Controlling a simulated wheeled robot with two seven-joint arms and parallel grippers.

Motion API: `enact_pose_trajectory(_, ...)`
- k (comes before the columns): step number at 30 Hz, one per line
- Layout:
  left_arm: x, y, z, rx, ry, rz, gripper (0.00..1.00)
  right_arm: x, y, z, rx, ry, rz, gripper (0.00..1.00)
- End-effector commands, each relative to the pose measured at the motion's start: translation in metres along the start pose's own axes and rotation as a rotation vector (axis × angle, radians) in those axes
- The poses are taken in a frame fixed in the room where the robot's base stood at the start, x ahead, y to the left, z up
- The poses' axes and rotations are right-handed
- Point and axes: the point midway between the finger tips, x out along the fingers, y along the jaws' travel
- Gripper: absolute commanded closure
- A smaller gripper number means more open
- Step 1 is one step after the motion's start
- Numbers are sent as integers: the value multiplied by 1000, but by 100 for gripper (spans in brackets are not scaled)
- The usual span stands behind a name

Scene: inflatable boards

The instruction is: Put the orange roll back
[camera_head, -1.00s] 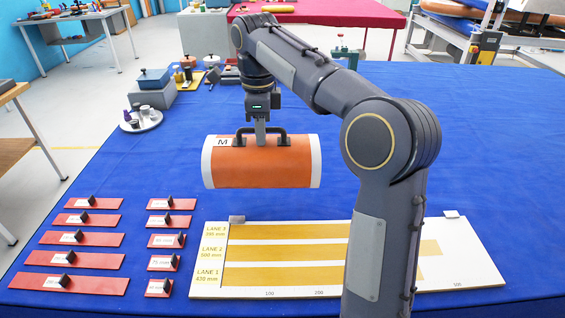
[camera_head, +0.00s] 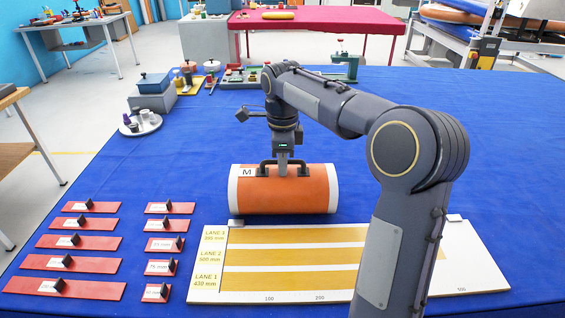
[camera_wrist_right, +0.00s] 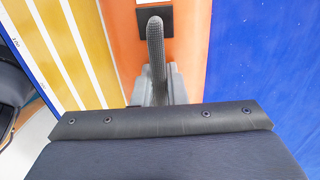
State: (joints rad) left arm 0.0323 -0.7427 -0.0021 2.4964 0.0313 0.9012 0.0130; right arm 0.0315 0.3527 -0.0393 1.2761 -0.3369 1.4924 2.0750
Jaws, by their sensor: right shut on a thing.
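The orange roll (camera_head: 300,195) has white end bands, a label "M" and a black handle on top. It is just behind the white lane board (camera_head: 215,290), near its back edge; I cannot tell whether it touches the table. My right gripper (camera_head: 283,166) is shut on the roll's handle from above. In the right wrist view the fingers (camera_wrist_right: 160,85) close around the dark handle, with the orange surface (camera_wrist_right: 125,45) below. My left gripper is not in view.
Several red strips with black knobs (camera_head: 80,242) lie left of the board. Blue table (camera_head: 185,170) is clear left of the roll.

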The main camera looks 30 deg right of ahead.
Motion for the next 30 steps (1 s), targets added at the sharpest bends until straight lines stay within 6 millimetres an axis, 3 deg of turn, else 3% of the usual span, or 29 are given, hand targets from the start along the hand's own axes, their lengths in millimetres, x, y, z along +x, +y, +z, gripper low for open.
enact_pose_trajectory(7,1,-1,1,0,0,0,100,2,0,0,0,-1,-2,100)
enact_pose_trajectory(8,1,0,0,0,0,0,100,2,0,0,0,0,0,84)
enact_pose_trajectory(12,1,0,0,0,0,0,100,2,0,0,0,0,0,66)
enact_pose_trajectory(23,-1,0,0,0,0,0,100,-4,0,0,0,-1,-2,66)
enact_pose_trajectory(30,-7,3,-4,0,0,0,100,-47,-1,1,0,-3,-5,66)
